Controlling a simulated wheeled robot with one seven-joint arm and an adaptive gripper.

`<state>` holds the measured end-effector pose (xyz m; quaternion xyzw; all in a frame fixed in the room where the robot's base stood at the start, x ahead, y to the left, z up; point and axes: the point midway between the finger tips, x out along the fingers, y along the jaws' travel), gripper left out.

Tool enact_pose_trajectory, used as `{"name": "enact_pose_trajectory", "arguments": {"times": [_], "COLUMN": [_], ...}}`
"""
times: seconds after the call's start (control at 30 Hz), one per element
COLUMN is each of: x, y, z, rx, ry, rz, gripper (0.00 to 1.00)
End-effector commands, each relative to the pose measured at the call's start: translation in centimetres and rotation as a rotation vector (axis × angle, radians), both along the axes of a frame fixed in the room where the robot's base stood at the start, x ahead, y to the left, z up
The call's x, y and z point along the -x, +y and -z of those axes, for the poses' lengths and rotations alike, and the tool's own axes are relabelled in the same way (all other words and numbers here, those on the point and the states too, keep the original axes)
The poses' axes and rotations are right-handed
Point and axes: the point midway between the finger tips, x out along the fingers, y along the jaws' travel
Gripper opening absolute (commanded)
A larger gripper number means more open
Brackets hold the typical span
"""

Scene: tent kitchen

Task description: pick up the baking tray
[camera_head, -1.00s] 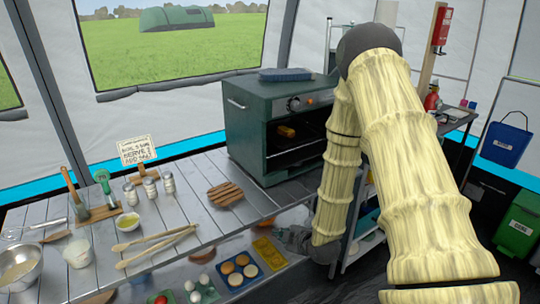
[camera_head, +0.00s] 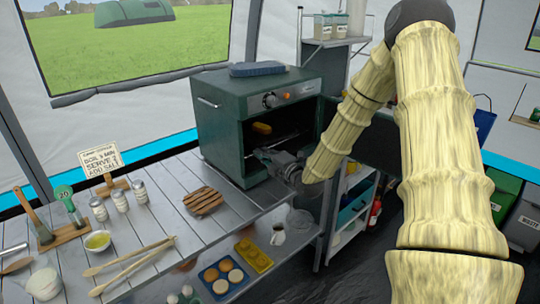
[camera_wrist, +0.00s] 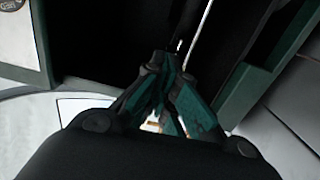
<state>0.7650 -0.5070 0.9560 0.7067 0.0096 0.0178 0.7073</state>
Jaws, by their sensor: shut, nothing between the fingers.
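The dark green oven (camera_head: 225,125) stands on the slatted table, its front open and dark inside. A small orange-brown item (camera_head: 262,128) shows in the oven, above thin, light rack-like lines. I cannot clearly make out a baking tray there. My gripper (camera_head: 264,156) is at the lower part of the oven opening, coming in from the right. In the wrist view, its fingers (camera_wrist: 163,88) are closed together with nothing between them. The space beyond them there is mostly black, with a thin bright strip near the fingertips.
A dark panel (camera_head: 372,130), apparently the open oven door, stands right of the opening behind my arm. A shelf unit (camera_head: 350,208) stands below right.

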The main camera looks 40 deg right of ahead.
Motion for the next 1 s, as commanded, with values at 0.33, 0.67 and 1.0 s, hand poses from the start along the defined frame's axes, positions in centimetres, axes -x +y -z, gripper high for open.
{"name": "enact_pose_trajectory", "arguments": {"times": [0.33, 0.67, 1.0], "x": [-4.8, -5.8, -6.1], "y": [0.0, 0.0, 0.4], "z": [0.3, 0.3, 0.4], "rx": [0.0, -0.001, 0.0], "ry": [0.004, 0.004, 0.004], "rz": [0.003, 0.003, -0.005], "gripper": [0.0, 0.0, 0.0]}}
